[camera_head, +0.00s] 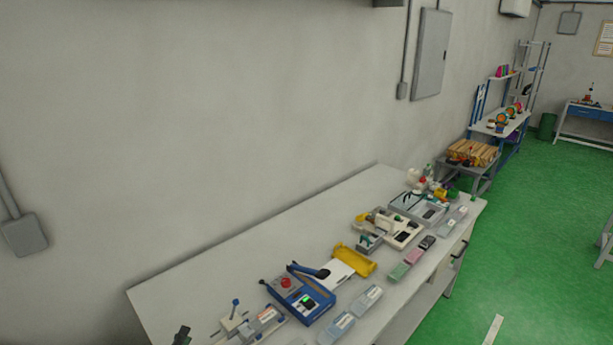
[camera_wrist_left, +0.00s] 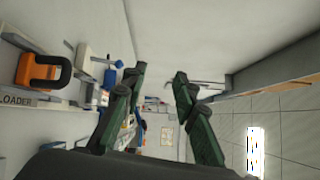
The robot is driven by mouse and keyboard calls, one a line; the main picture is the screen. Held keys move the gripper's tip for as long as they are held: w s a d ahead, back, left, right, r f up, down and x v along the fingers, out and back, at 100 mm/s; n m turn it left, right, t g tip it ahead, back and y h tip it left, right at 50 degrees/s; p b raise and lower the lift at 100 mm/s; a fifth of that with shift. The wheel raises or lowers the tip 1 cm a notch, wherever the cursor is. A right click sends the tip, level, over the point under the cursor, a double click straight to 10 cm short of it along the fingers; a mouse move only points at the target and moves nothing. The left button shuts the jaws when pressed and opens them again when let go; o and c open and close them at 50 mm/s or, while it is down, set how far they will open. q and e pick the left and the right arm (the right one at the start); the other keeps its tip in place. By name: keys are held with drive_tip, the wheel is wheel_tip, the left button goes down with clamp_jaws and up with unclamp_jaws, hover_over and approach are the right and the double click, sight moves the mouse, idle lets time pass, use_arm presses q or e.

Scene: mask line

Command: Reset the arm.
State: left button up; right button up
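My left gripper shows in the left wrist view (camera_wrist_left: 159,74) as two dark green fingers spread apart, with nothing between them. In the head view only a small dark tip of my left gripper (camera_head: 182,336) shows at the bottom edge, near the left part of the white workbench (camera_head: 210,290). My right gripper is not in view.
Small boxes line the front edge. Several tools crowd the far end. The bench's back left is bare. Green floor (camera_head: 540,230) lies open at right.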

use_arm(q)
drive_tip(key=s+a+f+n+g+y, duration=0.3)
drive_tip(key=s+f+n+g, duration=0.1)
drive_tip(key=s+f+n, duration=0.4)
drive_tip(key=s+a+f+n+g+y, duration=0.2)
drive_tip(key=s+a+f+n+g, duration=0.3)
drive_tip(key=f, duration=0.5)
drive_tip(key=s+d+f+n+g+h, duration=0.1)
drive_tip(key=s+d+f+n+g, duration=0.3)
drive_tip(key=s, duration=0.6)
drive_tip(key=s+d+f+n+g+h, duration=0.15)
drive_tip(key=s+f+n, duration=0.3)
drive_tip(key=s, duration=0.45)
drive_tip(key=s+d+f+g, duration=0.1)
drive_tip(key=s+f, duration=0.1)
drive_tip(key=f, duration=1.4)
drive_tip(key=s+d+f+g, duration=0.1)
drive_tip(key=s+f, duration=0.1)
drive_tip(key=f, duration=1.3)
drive_tip(key=s+f+m, duration=0.1)
drive_tip(key=s+f, duration=1.5)
drive_tip(key=s, duration=0.3)
drive_tip(key=shift+a+f+g, duration=0.15)
drive_tip(key=shift+f+g, duration=0.15)
drive_tip(key=shift+g, duration=0.15)
drive_tip(key=shift+m, duration=0.25)
